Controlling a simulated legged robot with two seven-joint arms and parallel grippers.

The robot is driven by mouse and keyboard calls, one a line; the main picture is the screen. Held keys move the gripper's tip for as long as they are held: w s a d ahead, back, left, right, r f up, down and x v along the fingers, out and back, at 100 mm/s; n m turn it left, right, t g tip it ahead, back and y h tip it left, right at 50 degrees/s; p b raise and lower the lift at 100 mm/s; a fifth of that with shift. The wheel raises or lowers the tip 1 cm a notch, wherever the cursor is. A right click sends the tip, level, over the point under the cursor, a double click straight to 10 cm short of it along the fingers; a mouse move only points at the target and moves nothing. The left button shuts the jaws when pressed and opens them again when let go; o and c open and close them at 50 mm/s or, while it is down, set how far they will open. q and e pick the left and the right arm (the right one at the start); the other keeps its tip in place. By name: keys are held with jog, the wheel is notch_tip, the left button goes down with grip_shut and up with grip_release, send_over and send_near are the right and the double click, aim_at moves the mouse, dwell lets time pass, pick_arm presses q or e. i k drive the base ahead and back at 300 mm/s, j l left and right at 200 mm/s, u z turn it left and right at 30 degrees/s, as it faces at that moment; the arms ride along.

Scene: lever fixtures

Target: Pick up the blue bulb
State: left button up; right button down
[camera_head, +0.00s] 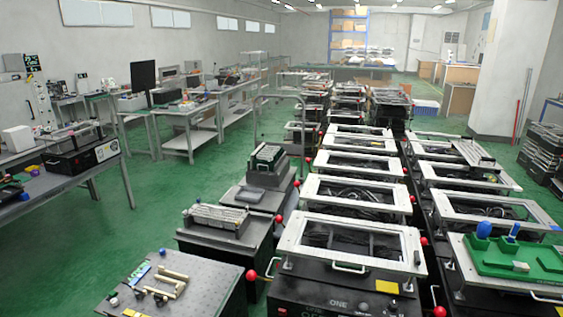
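A rounded blue object that looks like the blue bulb (484,229) stands on a green tray (497,262) at the right. A slimmer blue piece (514,230) stands just right of it on the same tray. A small grey block (521,267) lies near the tray's front. The tray sits on a white-framed fixture (463,280). Neither of my grippers is in view.
Two rows of black fixtures with white frames (289,246) and red-knobbed levers (251,275) fill the middle and right. A grey perforated table (200,279) is at front left. Green floor (165,205) is open at the left.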

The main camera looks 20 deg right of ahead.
aim_at(484, 228)
jog(key=l+z, duration=0.1)
jog(key=z, duration=1.85)
